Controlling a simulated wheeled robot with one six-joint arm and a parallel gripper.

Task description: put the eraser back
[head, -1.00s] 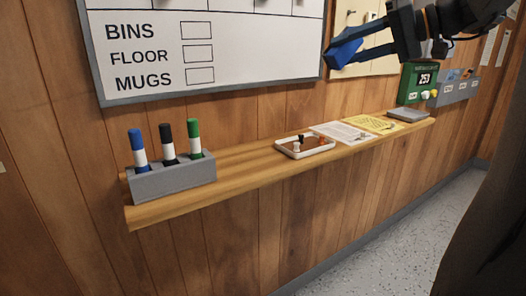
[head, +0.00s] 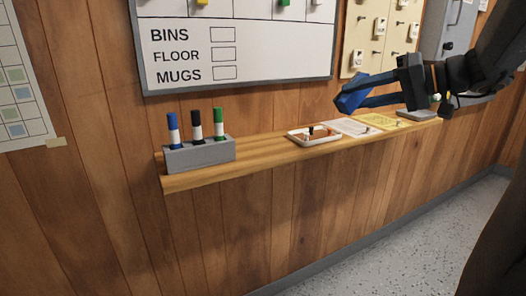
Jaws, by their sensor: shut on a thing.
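My gripper (head: 362,93) is at the upper right in the head view, reaching left in front of the wall. It is shut on a blue block, the eraser (head: 350,100), which is tilted at its fingertips. The fingers partly hide the eraser. It is held clear of the wooden shelf (head: 262,153), appearing just above its right half and below the whiteboard's lower right corner. A grey holder (head: 200,156) with blue, black and green markers stands at the shelf's left end. Bare wood shows between the holder and a small white tray.
The white tray (head: 291,137) holds several small items. A white sheet (head: 350,127), a yellow sheet (head: 379,122) and a grey flat item (head: 414,115) lie farther right. The whiteboard (head: 285,62) and a key board (head: 366,62) hang above. The floor (head: 400,245) is clear.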

